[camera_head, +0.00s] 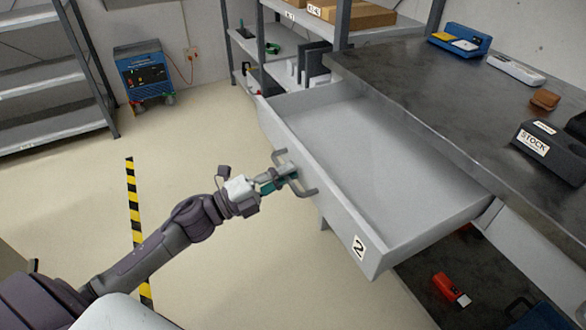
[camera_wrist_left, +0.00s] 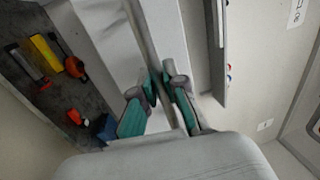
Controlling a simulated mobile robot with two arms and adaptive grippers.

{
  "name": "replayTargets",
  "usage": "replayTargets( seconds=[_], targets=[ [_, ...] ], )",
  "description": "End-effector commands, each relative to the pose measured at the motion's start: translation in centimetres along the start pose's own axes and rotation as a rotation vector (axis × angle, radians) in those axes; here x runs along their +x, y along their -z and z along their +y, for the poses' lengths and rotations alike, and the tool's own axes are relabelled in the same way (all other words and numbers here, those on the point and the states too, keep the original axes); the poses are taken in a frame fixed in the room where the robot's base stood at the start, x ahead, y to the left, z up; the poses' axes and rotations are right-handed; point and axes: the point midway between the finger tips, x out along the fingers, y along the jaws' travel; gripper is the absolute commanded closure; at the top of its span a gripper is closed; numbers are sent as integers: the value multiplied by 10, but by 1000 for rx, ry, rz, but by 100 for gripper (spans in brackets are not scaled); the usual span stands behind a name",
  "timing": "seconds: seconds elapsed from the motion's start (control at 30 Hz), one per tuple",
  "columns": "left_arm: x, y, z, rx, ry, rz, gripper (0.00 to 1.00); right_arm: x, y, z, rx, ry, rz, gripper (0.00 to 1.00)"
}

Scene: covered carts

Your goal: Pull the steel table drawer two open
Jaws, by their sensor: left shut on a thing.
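The steel table (camera_head: 455,108) stands at the right with a dark top. Its drawer two (camera_head: 345,222), marked with a "2" label, is pulled well out, and its inside looks empty. My left gripper (camera_head: 285,178) is at the drawer's front, shut on the drawer handle (camera_head: 308,191). In the left wrist view, the green-padded fingers of my left gripper (camera_wrist_left: 160,97) close around the handle bar (camera_wrist_left: 143,40). My right gripper is in neither view.
A red item (camera_head: 451,289) lies below the drawer. Shelving stands at left and back, with a blue machine (camera_head: 145,75). The floor left of the drawer is clear.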

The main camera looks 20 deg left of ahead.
Motion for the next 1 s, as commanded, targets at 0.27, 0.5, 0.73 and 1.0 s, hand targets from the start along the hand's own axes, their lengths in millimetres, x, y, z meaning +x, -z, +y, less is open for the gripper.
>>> replayTargets(
  seconds=[0.27, 0.5, 0.73, 1.0],
  targets=[
    [-3, 1, 0, -1, -1, 2, 100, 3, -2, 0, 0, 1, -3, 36],
    [-2, 1, 0, -1, -1, 2, 78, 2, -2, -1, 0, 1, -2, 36],
    [-2, 0, 0, 0, 0, 1, 63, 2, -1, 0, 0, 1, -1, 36],
    [-10, 0, 1, -2, -2, -1, 63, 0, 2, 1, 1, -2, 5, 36]
  ],
)
